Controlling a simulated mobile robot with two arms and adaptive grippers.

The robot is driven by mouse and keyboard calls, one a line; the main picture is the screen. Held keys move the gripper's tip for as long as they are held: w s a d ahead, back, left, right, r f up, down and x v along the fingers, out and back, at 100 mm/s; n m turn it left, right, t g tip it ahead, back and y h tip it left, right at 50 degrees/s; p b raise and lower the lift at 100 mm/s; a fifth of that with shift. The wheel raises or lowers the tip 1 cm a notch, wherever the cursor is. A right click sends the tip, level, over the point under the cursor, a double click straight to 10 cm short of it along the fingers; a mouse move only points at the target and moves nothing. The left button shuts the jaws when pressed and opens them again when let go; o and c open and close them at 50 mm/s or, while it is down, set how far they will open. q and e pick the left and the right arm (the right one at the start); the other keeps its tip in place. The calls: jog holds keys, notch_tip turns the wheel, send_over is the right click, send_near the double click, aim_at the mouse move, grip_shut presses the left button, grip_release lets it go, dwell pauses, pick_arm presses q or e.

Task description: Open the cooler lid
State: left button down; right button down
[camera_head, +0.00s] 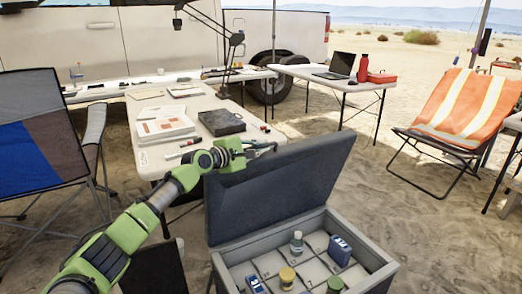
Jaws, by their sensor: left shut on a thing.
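The grey cooler (222,262) stands at the lower centre, and its dark grey lid (290,190) is raised, standing steeply tilted on one side of the box. The inside shows, split into compartments. My left gripper (262,149) is at the upper left edge of the lid, shut on it; the fingertips are small and partly hidden there. My right gripper is not in view.
The cooler holds several small containers, including a blue one (339,250) and a white-capped bottle (297,242). A white table (245,147) with papers and a black case (222,122) stands behind. Folding chairs stand left and right (462,110). Sand is open to the right.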

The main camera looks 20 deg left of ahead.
pick_arm(q)
jog(key=c, duration=2.4)
grip_release()
jog(key=v, duration=1.2)
jog(key=shift+a, duration=0.1)
